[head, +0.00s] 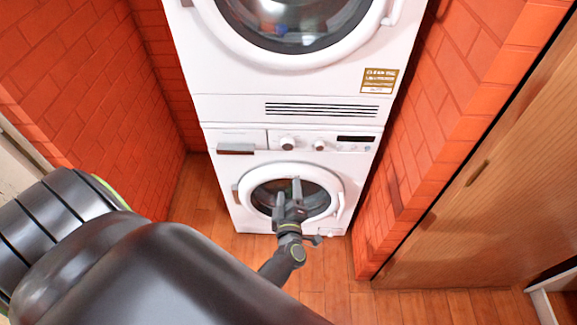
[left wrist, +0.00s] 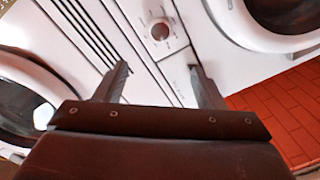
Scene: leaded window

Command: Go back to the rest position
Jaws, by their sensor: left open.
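My left gripper (head: 288,192) is in front of the round door of the lower white machine in the head view. In the left wrist view my left gripper (left wrist: 158,80) has its two fingers spread apart with nothing between them. Behind the fingers lie the machine's white front and a round knob. My left arm comes in from the lower left and hides part of the floor. My right gripper is in neither view.
A white washing machine (head: 232,182) stands below a second white machine (head: 228,80) with a round door. Orange brick walls (head: 80,90) flank them closely. A wooden door (head: 490,190) is at the right. Wooden floor (head: 330,285) is clear in front.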

